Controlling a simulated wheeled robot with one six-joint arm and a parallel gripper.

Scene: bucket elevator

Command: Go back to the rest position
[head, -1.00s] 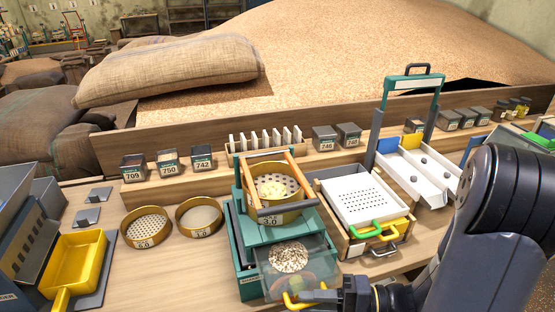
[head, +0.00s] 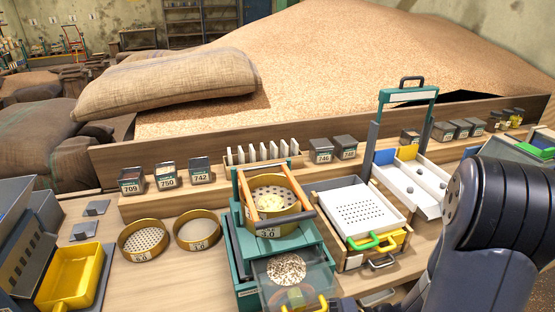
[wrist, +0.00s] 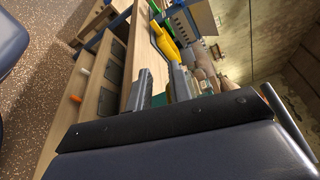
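My gripper (wrist: 161,72) shows in the wrist view with its two dark fingers apart and nothing seen between them. In the head view the gripper is out of sight below the bottom edge, and my dark arm fills the lower right. The teal sieve machine (head: 275,240) stands in the middle of the bench with a brass sieve (head: 272,215) marked 3.0 under its orange-sided clamp frame. Its clear drawer (head: 293,268) sticks out at the front with pale grain inside and a yellow handle (head: 308,304).
A wooden box with a white perforated tray (head: 360,208) stands right of the machine. Two brass sieves (head: 143,240) and a yellow scoop (head: 70,275) lie at left. Numbered boxes (head: 166,175) line the ledge before the grain heap (head: 330,75).

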